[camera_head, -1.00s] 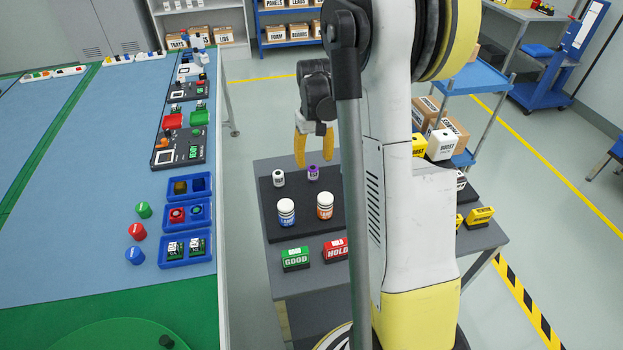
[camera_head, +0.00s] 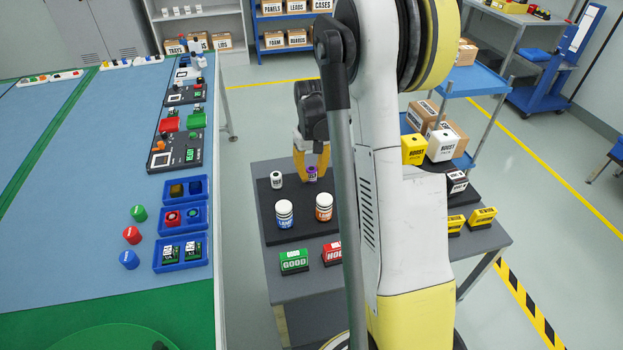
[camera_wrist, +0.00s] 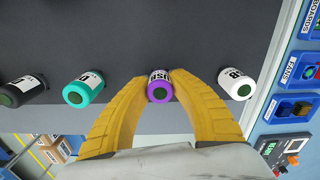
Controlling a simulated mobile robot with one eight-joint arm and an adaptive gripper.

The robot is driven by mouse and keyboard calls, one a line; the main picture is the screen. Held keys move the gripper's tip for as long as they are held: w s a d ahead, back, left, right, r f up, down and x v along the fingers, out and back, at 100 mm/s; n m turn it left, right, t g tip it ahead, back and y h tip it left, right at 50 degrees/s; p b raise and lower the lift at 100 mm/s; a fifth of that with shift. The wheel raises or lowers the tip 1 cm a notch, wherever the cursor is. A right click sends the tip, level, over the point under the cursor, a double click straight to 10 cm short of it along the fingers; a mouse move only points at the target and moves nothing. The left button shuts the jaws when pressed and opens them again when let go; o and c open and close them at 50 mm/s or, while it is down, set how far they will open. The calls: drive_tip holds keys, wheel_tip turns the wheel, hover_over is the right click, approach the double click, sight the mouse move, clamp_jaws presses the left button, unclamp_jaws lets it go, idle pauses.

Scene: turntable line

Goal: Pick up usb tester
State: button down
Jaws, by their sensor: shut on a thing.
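The usb tester (camera_wrist: 158,88) is a small purple cylinder with a white label and a dark round end, seen in the wrist view. It stands on a dark mat and shows small in the head view (camera_head: 311,173). My gripper (camera_head: 312,170) reaches down to it from above. In the wrist view the yellow fingers of my gripper (camera_wrist: 159,82) are shut on its two sides. The fingers hide part of it in the head view. No gap under it can be made out.
Blue-labelled (camera_head: 284,213) and orange-labelled (camera_head: 324,206) jars share the dark mat (camera_head: 304,230). Green GOOD (camera_head: 294,262) and red HOLD (camera_head: 332,253) blocks stand in front.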

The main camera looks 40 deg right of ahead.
sight(312, 169)
drive_tip(key=shift+r, duration=0.1)
wheel_tip(312, 169, up, 4)
drive_tip(key=shift+r+p, duration=0.2)
drive_tip(key=shift+p, duration=0.95)
drive_tip(key=s+d+r+p, duration=0.3)
drive_tip(key=s+d+r, duration=0.3)
drive_tip(key=s+d, duration=0.2)
drive_tip(key=shift+s+r, duration=0.2)
drive_tip(key=shift+s, duration=0.05)
